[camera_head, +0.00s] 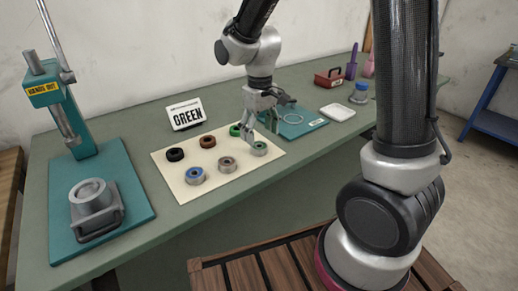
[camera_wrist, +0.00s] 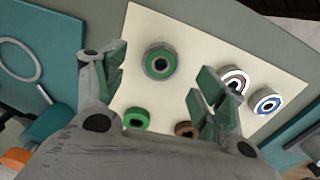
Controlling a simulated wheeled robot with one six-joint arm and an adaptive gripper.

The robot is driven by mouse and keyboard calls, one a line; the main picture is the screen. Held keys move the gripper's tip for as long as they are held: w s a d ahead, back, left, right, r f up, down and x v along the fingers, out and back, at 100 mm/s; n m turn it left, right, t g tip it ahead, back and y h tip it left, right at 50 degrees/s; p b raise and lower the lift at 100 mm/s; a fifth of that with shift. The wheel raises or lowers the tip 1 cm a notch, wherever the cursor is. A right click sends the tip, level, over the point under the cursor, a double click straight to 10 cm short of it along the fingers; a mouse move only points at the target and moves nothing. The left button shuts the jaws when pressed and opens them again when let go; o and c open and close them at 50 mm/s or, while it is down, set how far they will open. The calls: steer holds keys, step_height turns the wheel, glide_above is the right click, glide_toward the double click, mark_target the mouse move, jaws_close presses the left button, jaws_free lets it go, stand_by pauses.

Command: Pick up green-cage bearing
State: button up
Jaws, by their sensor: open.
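The green-cage bearing (camera_head: 259,149) is a grey metal ring with a green band, lying flat at the right front of the cream mat (camera_head: 176,190) in the head view. In the wrist view the bearing (camera_wrist: 160,63) shows fully between and beyond my fingertips. My gripper (camera_head: 262,131) points down just above that side of the mat, its fingers spread, empty. In the wrist view the gripper (camera_wrist: 161,70) has green-padded fingers left and right of the bearing. Whether they touch it I cannot tell; they look apart from it.
Near it lie a green ring (camera_head: 235,130), brown ring (camera_head: 207,141), black ring (camera_head: 175,154), brown-cage bearing (camera_head: 227,164) and blue bearing (camera_head: 195,176). A teal press (camera_head: 98,190) is left; a teal plate (camera_head: 300,124) is right.

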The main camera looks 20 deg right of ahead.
mark_target(259, 146)
step_height(259, 146, down, 4)
steer(key=shift+a+f, duration=0.1)
steer(key=shift+f, duration=0.1)
steer(key=c, duration=1.2)
steer(key=shift+r, duration=0.1)
steer(key=shift+c, duration=0.3)
